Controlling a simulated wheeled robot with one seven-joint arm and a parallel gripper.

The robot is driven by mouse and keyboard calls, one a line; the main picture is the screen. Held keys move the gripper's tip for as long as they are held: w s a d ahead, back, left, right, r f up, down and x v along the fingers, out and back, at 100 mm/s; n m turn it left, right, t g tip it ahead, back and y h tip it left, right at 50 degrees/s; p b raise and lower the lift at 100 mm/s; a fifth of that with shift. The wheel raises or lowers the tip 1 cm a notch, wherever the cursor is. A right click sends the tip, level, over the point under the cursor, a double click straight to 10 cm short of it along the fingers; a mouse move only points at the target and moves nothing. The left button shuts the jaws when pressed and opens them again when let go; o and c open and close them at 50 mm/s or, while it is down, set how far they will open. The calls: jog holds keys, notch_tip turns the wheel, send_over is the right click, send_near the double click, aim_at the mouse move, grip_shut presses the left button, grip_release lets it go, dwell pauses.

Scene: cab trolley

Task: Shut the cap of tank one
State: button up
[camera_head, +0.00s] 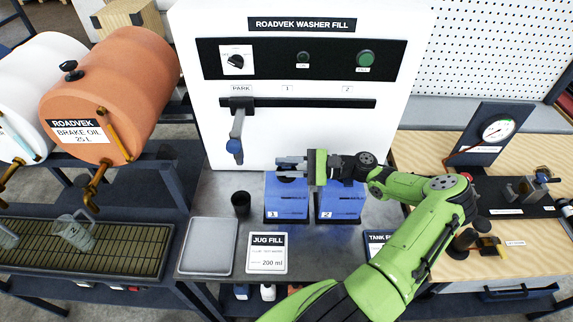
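Tank one (287,203) is a blue tank marked 1 on the grey bench in front of the white washer fill cabinet. A dark round shape, seemingly its cap (286,179), shows at its top, partly hidden by my gripper. I cannot tell whether the cap is up or down. My gripper (290,166) reaches in from the right, over the top of tank one. Its two grey fingers point left with a gap between them, and nothing shows clearly held. Touch with the cap cannot be told. Tank two (340,204), also blue and marked 2, stands just right, partly under my wrist.
A nozzle arm (236,135) hangs from the cabinet rail at PARK, left of tank one. A black cup (241,203), a grey tray (207,246) and a jug fill card (267,253) lie left and in front. My arm covers the bench's right side.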

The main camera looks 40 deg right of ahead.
aim_at(287, 166)
jog(key=shift+o, duration=0.2)
jog(key=shift+r, duration=0.1)
notch_tip(287, 166, up, 10)
dwell(0.3)
